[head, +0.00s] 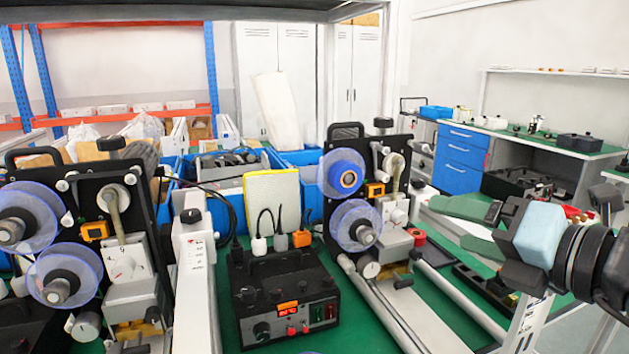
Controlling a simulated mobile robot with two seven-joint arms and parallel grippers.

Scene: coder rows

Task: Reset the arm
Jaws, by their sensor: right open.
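My right gripper (511,243) comes in from the right edge, above the right end of the green bench. Its dark fingers are apart, with a pale blue block-shaped part behind them. I see nothing held between the fingers. My left gripper is out of view. Two black coder machines with blue-rimmed clear reels stand on the bench, the left coder machine (125,215) and the right coder machine (318,195).
Metal rails (385,305) run along the green bench (450,290) near my right gripper. Blue bins (305,180) stand behind the machines. A blue drawer cabinet (461,158) and a side bench stand at the back right. A white post (195,280) rises left of the control box.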

